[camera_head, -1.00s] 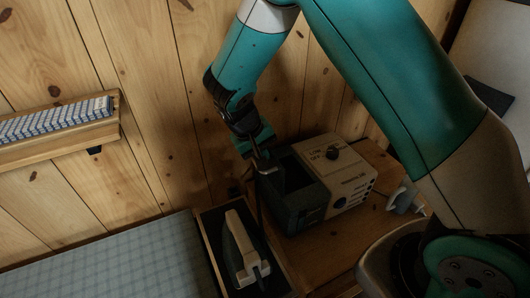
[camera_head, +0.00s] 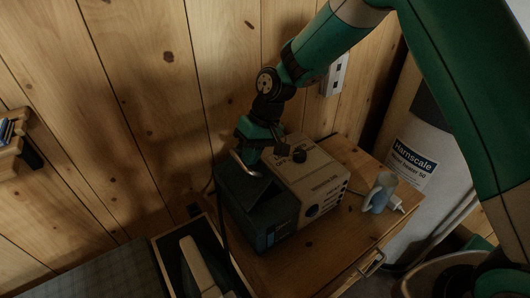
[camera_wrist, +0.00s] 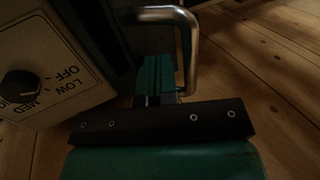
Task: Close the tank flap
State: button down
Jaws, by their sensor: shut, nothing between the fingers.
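A boxy appliance with a cream control side (camera_head: 312,178) and a dark tank side (camera_head: 282,222) stands on a wooden cabinet. A bent metal handle (camera_head: 240,165) shows at the tank's upper back, beside my gripper (camera_head: 262,152). In the wrist view my gripper (camera_wrist: 158,78) is shut and empty. Its green fingers lie between a dark panel (camera_wrist: 95,30) and the bent metal handle (camera_wrist: 190,45); whether they touch it I cannot tell. The tank's top is in shadow, and the flap's exact angle is unclear.
A knob (camera_head: 299,156) sits on the cream top. A jug (camera_head: 380,192) stands right of the appliance. The plank wall (camera_head: 150,100) is close behind. A white tank (camera_head: 430,160) stands at right.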

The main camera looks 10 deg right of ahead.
aim_at(270, 169)
jog(key=d+f+y+b, duration=0.1)
jog(key=y, duration=0.1)
jog(key=w+d+f+g+y, duration=0.1)
jog(key=d+f+y, duration=0.1)
jog(key=shift+w+d+f+g+b, duration=0.2)
jog(key=shift+f+g+b, duration=0.1)
jog(key=shift+b, duration=0.05)
jog(key=shift+w+d+f+y, duration=0.1)
jog(key=shift+d+f+y, duration=0.15)
jog(key=shift+y, duration=0.15)
jog(key=shift+w+d+f+b, duration=0.15)
jog(key=shift+d+f+b, duration=0.15)
jog(key=shift+f+b, duration=0.4)
jog(key=shift+w+d+f+b, duration=0.1)
jog(key=shift+d+f+b, duration=0.3)
jog(key=shift+f, duration=0.6)
jog(key=shift+s+f, duration=0.1)
jog(key=shift+f, duration=0.1)
